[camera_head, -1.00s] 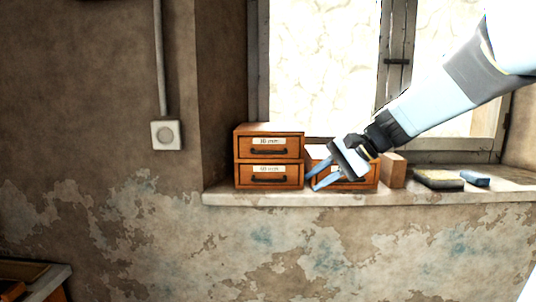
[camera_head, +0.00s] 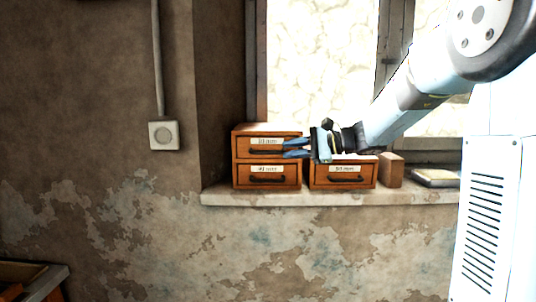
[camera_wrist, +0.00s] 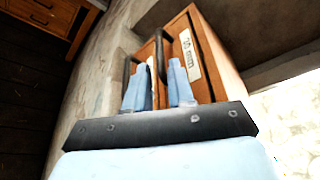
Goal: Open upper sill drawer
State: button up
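The upper sill drawer (camera_head: 250,143) is the top one of two stacked orange wooden drawers, with a white label and a dark handle. Its front looks flush with the lower drawer (camera_head: 243,178), so it appears closed. My gripper (camera_head: 285,148) is in front of the upper drawer's right side, fingers pointing left, apart and empty. In the wrist view, the two blue fingers (camera_wrist: 161,75) lie to either side of the upper handle (camera_wrist: 160,52) in the picture. I cannot tell whether they touch it. The fingers partly cover the upper drawer's front.
Another single drawer (camera_head: 343,181) stands to the right on the stone sill (camera_head: 420,196), below my gripper. A wooden block (camera_head: 391,170) and a flat book-like object (camera_head: 435,178) lie further right. The window is behind. Free space lies in front of the sill.

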aim_at(273, 152)
jog(key=x, duration=0.7)
jog(key=shift+w+a+f, duration=0.1)
jog(key=shift+a, duration=0.3)
grip_shut()
